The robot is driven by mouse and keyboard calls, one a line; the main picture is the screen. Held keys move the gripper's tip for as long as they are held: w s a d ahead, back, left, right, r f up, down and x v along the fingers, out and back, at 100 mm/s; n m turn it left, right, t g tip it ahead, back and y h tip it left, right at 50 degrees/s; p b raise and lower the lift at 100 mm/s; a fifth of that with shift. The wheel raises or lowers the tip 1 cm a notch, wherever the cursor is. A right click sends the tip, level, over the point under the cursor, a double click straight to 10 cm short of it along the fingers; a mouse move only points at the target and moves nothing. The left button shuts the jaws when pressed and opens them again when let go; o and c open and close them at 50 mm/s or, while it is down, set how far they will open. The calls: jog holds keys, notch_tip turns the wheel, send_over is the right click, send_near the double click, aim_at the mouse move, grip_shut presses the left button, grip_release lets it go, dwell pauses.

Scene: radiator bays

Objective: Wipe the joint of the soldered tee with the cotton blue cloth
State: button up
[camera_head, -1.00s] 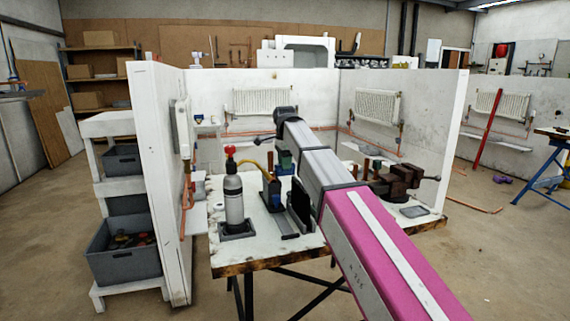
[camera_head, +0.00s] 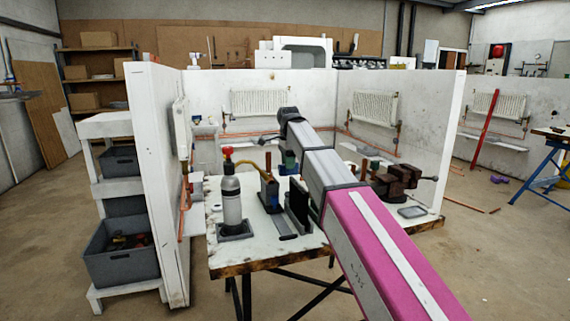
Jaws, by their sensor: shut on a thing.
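My pink and grey arm reaches from the lower right over the workbench (camera_head: 262,258) to a dark wrist joint at the bay's back wall. I cannot make out the cotton blue cloth; a small blue-green thing (camera_head: 290,159) shows beside the arm, too small to name. Copper pipes (camera_head: 252,134) run along the back wall under a white radiator (camera_head: 259,103). Short upright copper pieces (camera_head: 366,167) stand near a brown vise (camera_head: 400,181). I cannot tell which joint is the soldered tee.
A grey bottle with a red top (camera_head: 231,200), a torch-like tool with a yellow hose (camera_head: 268,190) and a black upright plate (camera_head: 298,205) stand on the bench. A white partition (camera_head: 155,180) closes the left. Grey bins (camera_head: 122,255) sit on a white rack.

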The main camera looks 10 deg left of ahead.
jog(key=shift+r, duration=0.15)
jog(key=shift+r, duration=2.85)
jog(key=shift+s+d, duration=0.1)
